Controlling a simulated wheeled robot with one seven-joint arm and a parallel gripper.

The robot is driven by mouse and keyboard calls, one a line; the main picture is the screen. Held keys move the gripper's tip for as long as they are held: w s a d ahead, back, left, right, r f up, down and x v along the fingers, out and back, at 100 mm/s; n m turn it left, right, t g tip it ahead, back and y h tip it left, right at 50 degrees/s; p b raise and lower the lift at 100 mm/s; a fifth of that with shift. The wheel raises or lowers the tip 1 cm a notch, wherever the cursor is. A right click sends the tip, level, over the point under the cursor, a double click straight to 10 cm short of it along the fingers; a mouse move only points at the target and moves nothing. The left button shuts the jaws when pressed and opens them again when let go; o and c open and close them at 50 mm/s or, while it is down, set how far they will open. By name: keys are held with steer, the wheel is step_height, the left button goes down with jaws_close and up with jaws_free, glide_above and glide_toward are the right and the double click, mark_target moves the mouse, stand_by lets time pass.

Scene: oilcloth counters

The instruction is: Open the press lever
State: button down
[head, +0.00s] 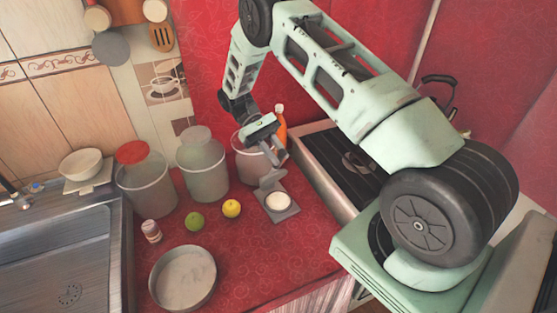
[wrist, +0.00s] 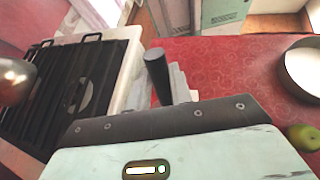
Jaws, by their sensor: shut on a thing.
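The press stands on the red counter, right of the lemon. Its grey base (head: 283,212) carries a pale round disc (head: 278,201). The grey press lever (head: 270,179) rises behind the disc toward my gripper (head: 275,157). My gripper is above the press, shut on the lever; the fingers partly hide the grip. In the wrist view a dark cylinder (wrist: 157,72), seemingly the lever's handle, sticks up beyond the edge of my gripper's body. Part of the light grey press (wrist: 180,84) shows beside it. The fingertips are hidden there.
Jars (head: 203,168) stand behind. The stove (head: 330,160) is close on the right, the sink (head: 70,255) far left.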

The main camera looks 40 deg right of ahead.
steer(key=shift+w+d, duration=0.1)
steer(key=shift+w, duration=0.25)
steer(key=c, duration=1.3)
jaws_free()
steer(key=shift+o, duration=0.2)
steer(key=shift+w+r, duration=0.1)
steer(key=b+v, duration=0.3)
steer(key=v, duration=0.4)
steer(key=shift+w, duration=0.2)
